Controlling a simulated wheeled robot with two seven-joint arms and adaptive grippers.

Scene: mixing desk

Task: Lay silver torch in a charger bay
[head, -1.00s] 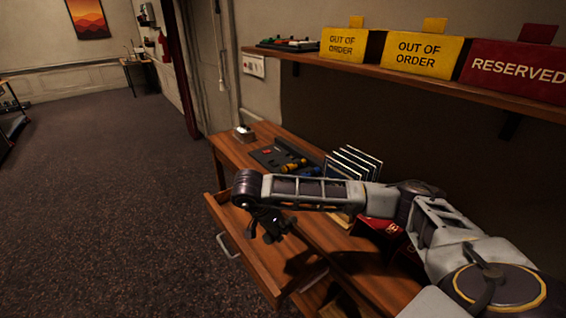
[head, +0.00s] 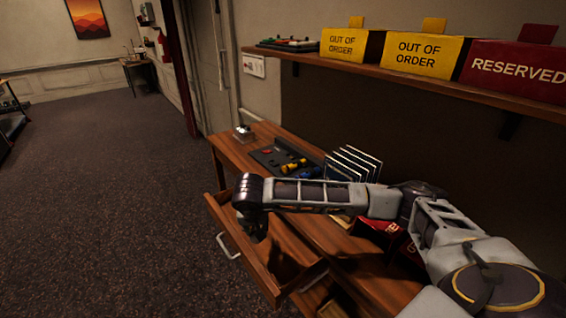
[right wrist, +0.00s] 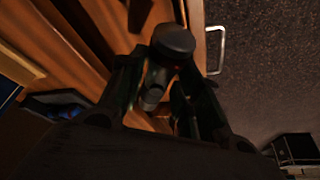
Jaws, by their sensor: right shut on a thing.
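My right gripper (head: 254,232) hangs over the open desk drawer, fingers pointing down. In the right wrist view it (right wrist: 160,95) is shut on the silver torch (right wrist: 153,92), whose wide dark head (right wrist: 173,40) stands out between the fingers; its grey body is in shadow and partly hidden. In the head view I cannot make out the torch. The dark charger (head: 268,156) lies on the desk, farther back. A yellow torch (head: 293,166) and a blue torch (head: 310,172) lie at its right side. My left gripper is not in view.
The open drawer (head: 226,222) sticks out at the desk's front left. A rack of upright panels (head: 352,164) stands right of the charger. A small light-topped object (head: 243,132) sits at the desk's far corner. A shelf (head: 400,73) with signs hangs above.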

